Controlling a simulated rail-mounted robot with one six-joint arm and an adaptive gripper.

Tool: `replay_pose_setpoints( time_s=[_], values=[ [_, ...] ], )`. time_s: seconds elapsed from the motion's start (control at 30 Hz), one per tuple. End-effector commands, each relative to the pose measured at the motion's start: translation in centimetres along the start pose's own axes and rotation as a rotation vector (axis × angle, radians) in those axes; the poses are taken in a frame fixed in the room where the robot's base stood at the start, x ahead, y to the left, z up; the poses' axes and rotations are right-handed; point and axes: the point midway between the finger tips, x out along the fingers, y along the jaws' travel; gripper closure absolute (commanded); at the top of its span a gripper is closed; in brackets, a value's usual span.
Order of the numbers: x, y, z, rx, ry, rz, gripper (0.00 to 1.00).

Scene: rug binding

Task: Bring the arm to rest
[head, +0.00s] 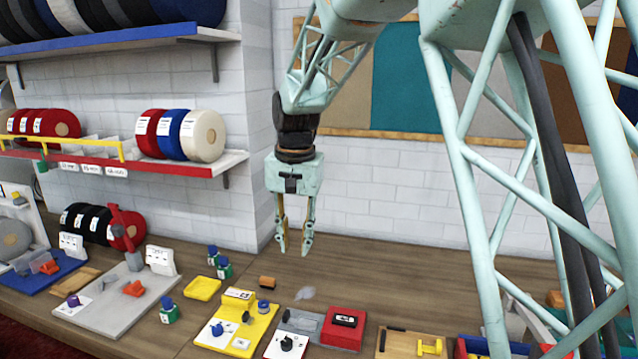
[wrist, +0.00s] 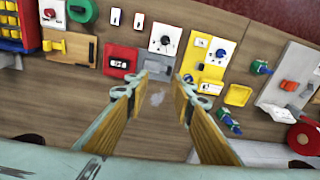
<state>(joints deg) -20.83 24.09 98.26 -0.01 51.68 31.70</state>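My gripper (head: 294,243) hangs from the mint-green arm above the wooden bench (head: 400,270), pointing down. In the wrist view my gripper (wrist: 160,82) has its two fingers clearly apart, with bare wood and a pale blurred patch between them. It holds nothing and touches nothing that I can see. In the head view the fingertips stand well above the benchtop, in front of the white brick wall.
Below stand a yellow station (head: 238,325), a grey plate (head: 300,322), a red box (head: 344,327) and a yellow tray (head: 203,288). Green bottles (head: 168,312) stand to the left. Shelves with tape rolls (head: 204,136) fill the left wall. The bench behind my gripper is clear.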

Motion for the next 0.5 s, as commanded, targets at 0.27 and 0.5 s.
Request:
replay_pose_setpoints(
  time_s=[0.27,0.5],
  values=[
    [-3.5,4.2,2.2,-0.015,0.022,-0.008,0.77],
    [-6.0,7.7,4.5,-0.031,0.040,-0.013,0.77]
  ],
)
